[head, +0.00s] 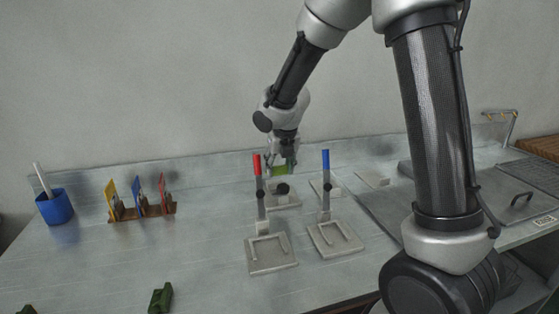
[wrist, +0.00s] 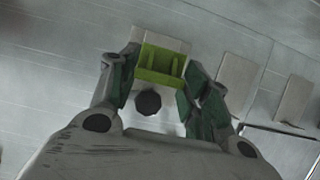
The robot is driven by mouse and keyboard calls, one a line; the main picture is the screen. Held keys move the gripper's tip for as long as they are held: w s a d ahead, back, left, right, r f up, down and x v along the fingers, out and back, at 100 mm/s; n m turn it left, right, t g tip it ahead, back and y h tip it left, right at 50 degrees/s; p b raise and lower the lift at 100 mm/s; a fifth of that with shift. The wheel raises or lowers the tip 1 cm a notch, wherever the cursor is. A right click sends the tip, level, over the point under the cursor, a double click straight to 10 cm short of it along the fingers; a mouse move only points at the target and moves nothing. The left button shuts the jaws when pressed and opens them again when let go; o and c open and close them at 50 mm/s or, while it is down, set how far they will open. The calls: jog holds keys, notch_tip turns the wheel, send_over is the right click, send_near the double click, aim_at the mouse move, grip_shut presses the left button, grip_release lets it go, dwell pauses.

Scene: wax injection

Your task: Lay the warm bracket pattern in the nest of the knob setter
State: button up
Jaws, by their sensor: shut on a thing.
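My gripper (head: 281,164) is shut on a bright green bracket pattern (head: 280,170), which also shows between the green-padded fingers in the wrist view (wrist: 158,66). It is held at the back of the bench, over or near a pale plate (wrist: 160,40); whether it touches the plate I cannot tell. A dark round knob (wrist: 148,102) lies just below the bracket in the wrist view. Two upright posts, one with a red handle (head: 257,165) and one with a blue handle (head: 326,160), stand in front. Before them are two pale plates with raised ridges, left (head: 270,262) and right (head: 338,248). I cannot tell which is the knob setter.
A blue cup (head: 55,207) with a white stick and a wooden rack (head: 145,212) with coloured cards stand at left. Dark green pieces (head: 160,298) lie at the front. A flat lid with a handle (head: 516,202) is at right. The bench between rack and plates is clear.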

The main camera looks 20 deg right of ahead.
aim_at(280, 173)
jog(key=shift+f, duration=1.85)
jog(key=shift+f, duration=0.3)
dwell(1.6)
jog(key=shift+r, duration=0.15)
dwell(2.1)
